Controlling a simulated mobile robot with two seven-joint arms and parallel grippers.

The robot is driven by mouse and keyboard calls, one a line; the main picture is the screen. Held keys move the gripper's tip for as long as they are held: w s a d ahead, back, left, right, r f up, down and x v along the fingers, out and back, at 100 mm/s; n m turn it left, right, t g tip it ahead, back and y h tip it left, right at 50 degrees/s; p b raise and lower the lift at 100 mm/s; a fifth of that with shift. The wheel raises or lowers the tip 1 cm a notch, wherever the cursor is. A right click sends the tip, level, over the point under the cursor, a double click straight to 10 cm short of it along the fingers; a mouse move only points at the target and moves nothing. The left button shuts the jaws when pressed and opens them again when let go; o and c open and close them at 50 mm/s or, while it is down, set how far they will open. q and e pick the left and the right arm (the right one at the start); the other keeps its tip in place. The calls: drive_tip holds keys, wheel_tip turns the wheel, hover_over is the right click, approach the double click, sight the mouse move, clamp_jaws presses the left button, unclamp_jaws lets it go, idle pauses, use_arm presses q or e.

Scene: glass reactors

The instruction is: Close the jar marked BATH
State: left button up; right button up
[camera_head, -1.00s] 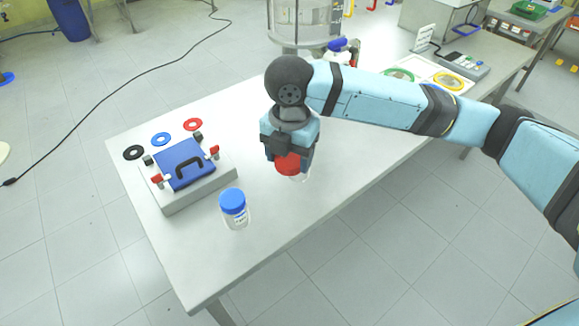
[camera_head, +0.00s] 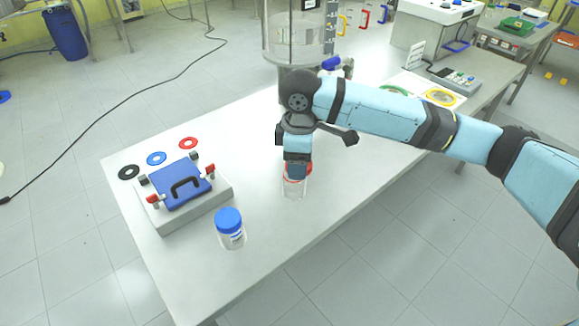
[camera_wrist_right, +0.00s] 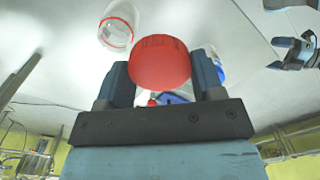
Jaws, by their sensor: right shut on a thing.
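My right gripper (camera_head: 298,172) is shut on a red lid (camera_wrist_right: 160,62), which it grips between both fingers in the right wrist view. A clear jar (camera_head: 293,189) stands just below the gripper in the head view. In the right wrist view the jar (camera_wrist_right: 118,27) is uncapped, with a red ring at its rim, and lies to the upper left of the lid, apart from it. A second clear jar with a blue lid (camera_head: 229,219) stands nearer the front edge. I cannot read either label. A grey-blue thing (camera_wrist_right: 294,52), possibly my left gripper, shows in the wrist view.
A grey box with a blue handled cover (camera_head: 180,186) and red-tipped clamps sits on the left of the table. Black, blue and red rings (camera_head: 157,158) lie behind it. A glass reactor (camera_head: 296,45) stands behind the arm. The table's right front part is clear.

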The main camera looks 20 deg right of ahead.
drive_tip(key=w+d+f+m, duration=0.2)
drive_tip(key=d+m, duration=0.3)
drive_tip(key=m, duration=0.8)
drive_tip(key=shift+w, duration=0.9)
drive_tip(key=shift+d, duration=0.1)
